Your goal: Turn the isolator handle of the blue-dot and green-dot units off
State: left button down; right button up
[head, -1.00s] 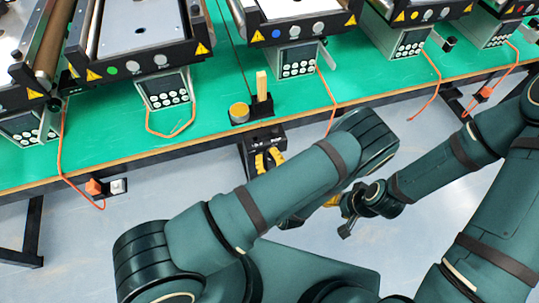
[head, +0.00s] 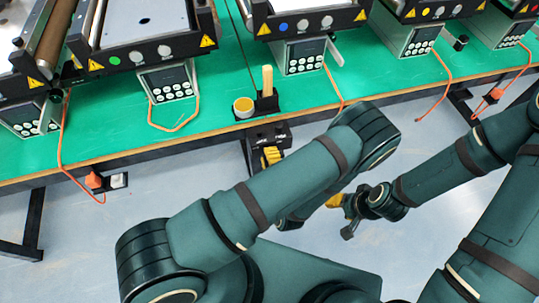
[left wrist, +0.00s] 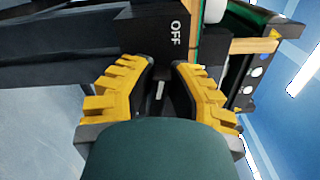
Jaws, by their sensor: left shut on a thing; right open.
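The blue-dot unit (head: 303,55) stands near the table's front edge, with a keypad box and a blue dot (head: 284,27). The green-dot unit (head: 167,83) is to its left, with a green dot (head: 115,61). A black isolator box (head: 263,136) is mounted under the table edge between them; which unit it serves I cannot tell. My left gripper (head: 271,157) is at its front. In the left wrist view, its yellow fingers (left wrist: 164,68) are shut around the isolator handle (left wrist: 160,90), mostly hidden, beside an "OFF" label (left wrist: 175,33). My right gripper (head: 343,212) is open and empty, in front of the table.
A yellow-dot unit (head: 412,38) stands to the right. The floor in front is clear.

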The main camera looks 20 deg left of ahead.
pick_arm(q)
jog(key=shift+f+n+b, duration=0.15)
jog(key=shift+n+b, duration=0.15)
jog(key=shift+n, duration=0.9)
jog(key=c, duration=0.9)
grip_release()
jog(key=shift+w, duration=0.1)
jog(key=shift+n, duration=0.3)
notch_tip(320, 180, up, 9)
jog(key=shift+w+r, duration=0.1)
jog(key=shift+d+r, duration=0.25)
jog(key=shift+r, duration=0.2)
jog(key=shift+a, duration=0.15)
